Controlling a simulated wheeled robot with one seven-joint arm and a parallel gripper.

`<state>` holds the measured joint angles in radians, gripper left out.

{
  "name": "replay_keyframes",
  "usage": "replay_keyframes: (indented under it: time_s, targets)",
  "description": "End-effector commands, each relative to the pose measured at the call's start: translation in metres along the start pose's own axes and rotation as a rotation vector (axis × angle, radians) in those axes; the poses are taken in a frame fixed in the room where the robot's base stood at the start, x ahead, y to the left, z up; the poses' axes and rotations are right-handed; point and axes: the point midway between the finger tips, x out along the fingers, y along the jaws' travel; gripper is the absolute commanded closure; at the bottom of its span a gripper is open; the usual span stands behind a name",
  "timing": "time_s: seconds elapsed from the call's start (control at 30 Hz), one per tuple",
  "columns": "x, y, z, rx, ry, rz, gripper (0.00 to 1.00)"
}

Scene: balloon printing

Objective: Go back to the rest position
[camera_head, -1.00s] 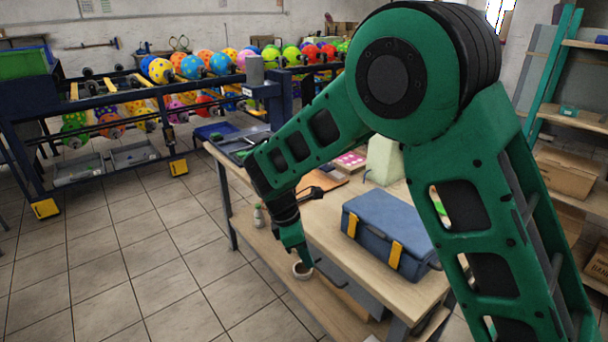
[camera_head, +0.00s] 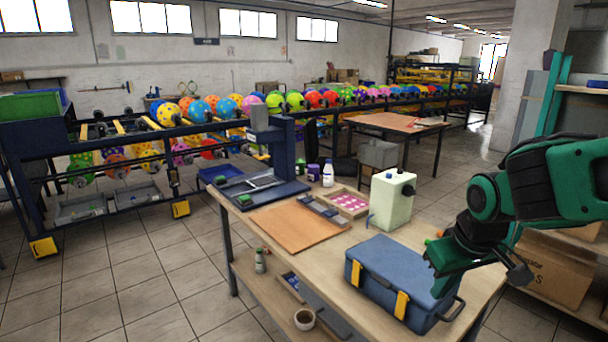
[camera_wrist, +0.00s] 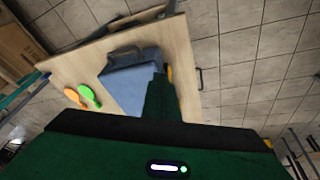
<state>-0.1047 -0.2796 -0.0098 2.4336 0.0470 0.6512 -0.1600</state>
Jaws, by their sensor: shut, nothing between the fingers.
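My gripper (camera_head: 440,282) is at the right end of the worktable, in front of the far right part of the blue toolbox (camera_head: 392,275) in the head view. It is shut and holds nothing. My arm is folded in from the right edge. In the wrist view the green gripper (camera_wrist: 160,100) reaches up over the edge of the toolbox (camera_wrist: 128,88). Whether it touches the toolbox cannot be told. The fingertips are hard to make out.
The worktable (camera_head: 350,262) bears a pale green canister (camera_head: 391,198), a brown board (camera_head: 298,228) and a pink-dotted tray (camera_head: 348,202). A mug (camera_head: 304,318) stands on the lower shelf. Cardboard boxes (camera_head: 552,270) stand at the right. The floor (camera_head: 150,270) at the left is clear.

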Motion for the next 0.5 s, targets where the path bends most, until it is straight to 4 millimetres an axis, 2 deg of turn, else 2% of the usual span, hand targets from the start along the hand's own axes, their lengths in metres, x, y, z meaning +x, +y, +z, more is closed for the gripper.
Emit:
replay_keyframes:
  time_s: [0.2, 0.23, 0.4, 0.5]
  targets:
    - [-0.017, 0.016, 0.032, 0.230, 0.073, 0.006, 1.00]
    - [-0.017, 0.023, 0.040, 0.260, 0.055, 0.013, 1.00]
    - [-0.024, 0.062, 0.098, 0.426, -0.081, 0.050, 1.00]
    - [-0.031, 0.078, 0.136, 0.536, -0.162, 0.059, 1.00]
